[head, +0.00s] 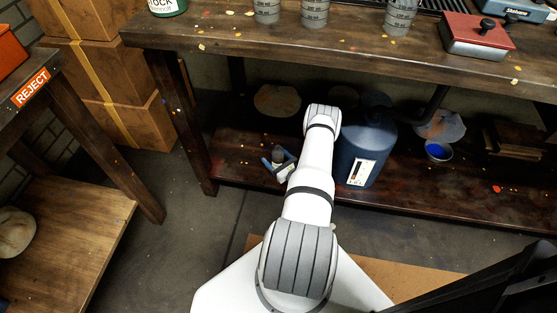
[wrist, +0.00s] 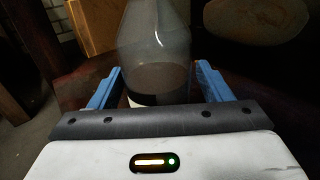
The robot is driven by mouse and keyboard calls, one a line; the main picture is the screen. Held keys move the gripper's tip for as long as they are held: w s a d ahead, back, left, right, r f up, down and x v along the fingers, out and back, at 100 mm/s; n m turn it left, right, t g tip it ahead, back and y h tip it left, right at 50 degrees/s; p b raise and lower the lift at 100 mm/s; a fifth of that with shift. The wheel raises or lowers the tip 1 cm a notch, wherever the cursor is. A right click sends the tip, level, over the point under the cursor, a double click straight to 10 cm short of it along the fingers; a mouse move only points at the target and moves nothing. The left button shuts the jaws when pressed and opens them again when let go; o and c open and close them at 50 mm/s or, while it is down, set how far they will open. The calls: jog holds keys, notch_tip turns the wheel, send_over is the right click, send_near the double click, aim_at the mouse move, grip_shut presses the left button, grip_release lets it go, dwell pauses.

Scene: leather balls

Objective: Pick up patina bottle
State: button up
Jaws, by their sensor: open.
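The patina bottle (wrist: 157,50) is a clear, smoky bottle with dark contents low down. In the wrist view it stands upright between the two blue fingers of my gripper (wrist: 158,84). The fingers are open, one at each side of the bottle, with a narrow gap visible at the right. The bottle's base is hidden behind the gripper's dark edge. In the head view my gripper (head: 279,164) is low over the bench's lower shelf, with the small dark bottle (head: 278,154) at its fingers.
A large dark blue jug (head: 366,150) stands right of my arm on the lower shelf (head: 235,160). A small blue-filled bowl (head: 438,151) is farther right. The upper bench top (head: 350,45) overhangs the shelf. A bench leg (head: 180,120) stands to the left.

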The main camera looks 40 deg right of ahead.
jog(key=c, duration=1.2)
